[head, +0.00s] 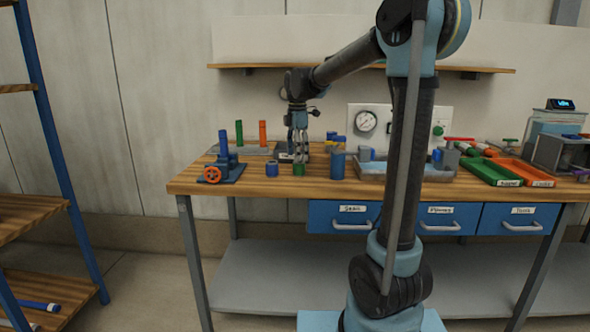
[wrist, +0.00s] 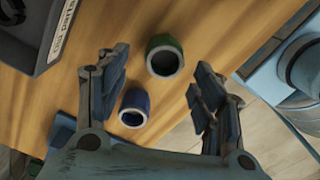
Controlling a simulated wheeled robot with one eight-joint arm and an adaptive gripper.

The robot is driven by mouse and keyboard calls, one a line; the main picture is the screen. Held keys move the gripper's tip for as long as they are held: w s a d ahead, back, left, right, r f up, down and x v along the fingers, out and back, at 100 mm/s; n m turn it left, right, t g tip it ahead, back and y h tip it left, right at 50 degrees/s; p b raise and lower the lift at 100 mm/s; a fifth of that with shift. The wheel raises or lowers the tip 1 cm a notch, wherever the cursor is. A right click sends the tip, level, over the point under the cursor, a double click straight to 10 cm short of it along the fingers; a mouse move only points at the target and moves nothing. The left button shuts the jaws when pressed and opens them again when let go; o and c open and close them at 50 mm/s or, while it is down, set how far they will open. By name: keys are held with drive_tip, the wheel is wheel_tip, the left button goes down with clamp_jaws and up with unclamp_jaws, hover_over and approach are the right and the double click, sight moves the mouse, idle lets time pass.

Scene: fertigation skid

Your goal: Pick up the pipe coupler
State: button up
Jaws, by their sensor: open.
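Two short hollow cylinders stand on the wooden workbench, one green (head: 298,169) and one blue (head: 271,169); I cannot tell which one the task calls the pipe coupler. In the wrist view the green cylinder (wrist: 165,56) is at top centre and the blue cylinder (wrist: 134,107) is lower left, apart from each other, with their open ends showing. My gripper (head: 301,150) is over the bench near the green cylinder. In the wrist view my gripper (wrist: 158,80) has its fingers spread apart, with nothing between the pads in its grasp.
A dark labelled tray (wrist: 38,30) lies close behind the cylinders. A grey-blue cylinder (head: 337,164) stands to the right. The bench's front edge (head: 250,188) is close to the cylinders.

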sight(299, 164)
drive_tip(key=shift+d+f, duration=0.2)
drive_tip(key=shift+f, duration=1.15)
drive_tip(key=shift+d+f, duration=0.15)
drive_tip(key=shift+f, duration=1.2)
drive_tip(key=c, duration=1.1)
